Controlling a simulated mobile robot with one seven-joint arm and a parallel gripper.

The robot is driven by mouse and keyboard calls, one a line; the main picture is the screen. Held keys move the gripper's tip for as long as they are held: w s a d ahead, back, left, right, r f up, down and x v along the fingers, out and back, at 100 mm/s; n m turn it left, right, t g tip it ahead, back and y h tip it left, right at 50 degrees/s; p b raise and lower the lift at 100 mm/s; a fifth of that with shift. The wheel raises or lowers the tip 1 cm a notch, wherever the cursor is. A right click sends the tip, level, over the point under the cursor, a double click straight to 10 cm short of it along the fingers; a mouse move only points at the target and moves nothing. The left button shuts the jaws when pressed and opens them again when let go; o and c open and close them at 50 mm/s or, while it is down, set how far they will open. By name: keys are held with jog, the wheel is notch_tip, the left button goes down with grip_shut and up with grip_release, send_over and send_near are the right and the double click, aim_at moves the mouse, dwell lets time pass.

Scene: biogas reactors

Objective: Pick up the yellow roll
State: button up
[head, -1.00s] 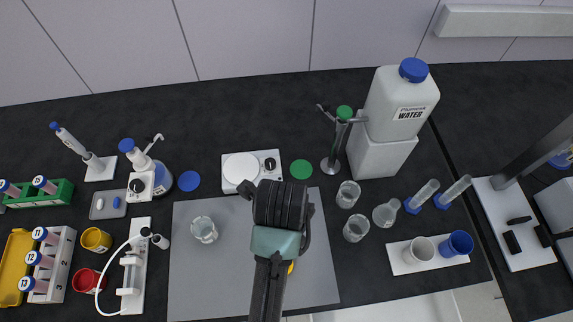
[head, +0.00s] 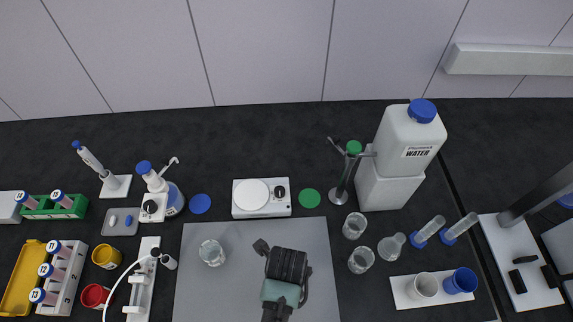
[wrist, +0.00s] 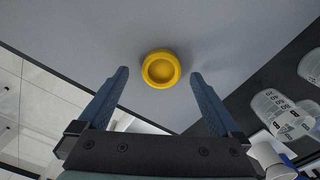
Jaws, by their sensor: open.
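The yellow roll (wrist: 161,69) is a round yellow ring with a recessed centre, seen in the wrist view. It lies on the grey mat (wrist: 95,35), just beyond and between my fingertips. My gripper (wrist: 160,78) is open and empty, with a blue finger on each side and clear of the roll. In the head view my arm covers the place and the roll is hidden. The grey mat also shows in the head view (head: 200,285).
A glass beaker (head: 212,252) stands on the mat's left part. More glassware (head: 361,260) stands right of the mat, near a white tray (head: 405,297) with two cups. A hotplate (head: 261,198) is behind the mat. The mat around the roll is clear.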

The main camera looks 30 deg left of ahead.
jog(key=shift+w+f, duration=0.1)
jog(key=shift+f, duration=0.75)
jog(key=c, duration=1.4)
